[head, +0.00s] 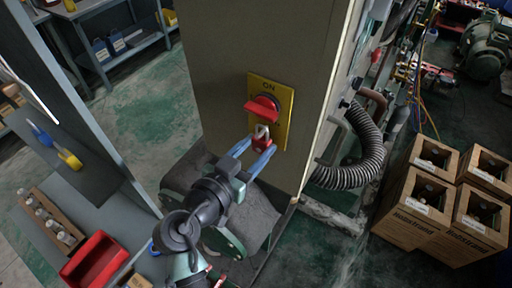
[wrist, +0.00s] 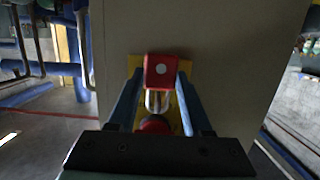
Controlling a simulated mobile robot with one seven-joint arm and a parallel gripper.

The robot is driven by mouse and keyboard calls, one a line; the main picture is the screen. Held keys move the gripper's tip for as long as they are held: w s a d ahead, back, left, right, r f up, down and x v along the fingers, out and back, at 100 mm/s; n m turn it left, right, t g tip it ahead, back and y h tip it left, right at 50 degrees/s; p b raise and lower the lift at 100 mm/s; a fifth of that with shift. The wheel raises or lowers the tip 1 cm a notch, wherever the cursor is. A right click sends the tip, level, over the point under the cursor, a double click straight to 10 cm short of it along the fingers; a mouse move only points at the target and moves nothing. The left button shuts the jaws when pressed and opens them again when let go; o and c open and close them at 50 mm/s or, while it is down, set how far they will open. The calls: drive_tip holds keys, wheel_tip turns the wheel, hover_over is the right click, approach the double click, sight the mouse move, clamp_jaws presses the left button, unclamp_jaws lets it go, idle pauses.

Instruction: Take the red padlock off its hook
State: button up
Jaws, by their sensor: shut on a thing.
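The red padlock (head: 261,144) is at the lower part of a yellow switch plate (head: 284,100) marked ON. Its pale metal shackle points up toward the red switch handle (head: 262,106). My gripper (head: 260,146) has its two blue fingers on either side of the padlock body and is shut on it. No separate hook can be made out, and I cannot tell whether the shackle is still looped on anything.
The plate is on a tall grey-brown cabinet (head: 225,60). A ribbed black hose (head: 370,150) curves at its right side, beside cardboard boxes (head: 415,205). At left, a bench (head: 95,215) holds a red bin (head: 94,260), and a board carries blue and yellow padlocks (head: 68,159).

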drive_tip(key=shift+r, duration=0.35)
drive_tip(key=shift+s+a+f, duration=0.15)
drive_tip(key=shift+s+a, duration=0.2)
drive_tip(key=shift+s, duration=0.05)
drive_tip(key=f+b+v, duration=0.1)
drive_tip(key=v, duration=0.6)
drive_tip(key=shift+s+b, duration=0.25)
drive_tip(key=shift+b, duration=0.05)
drive_tip(key=shift+a+f, duration=0.15)
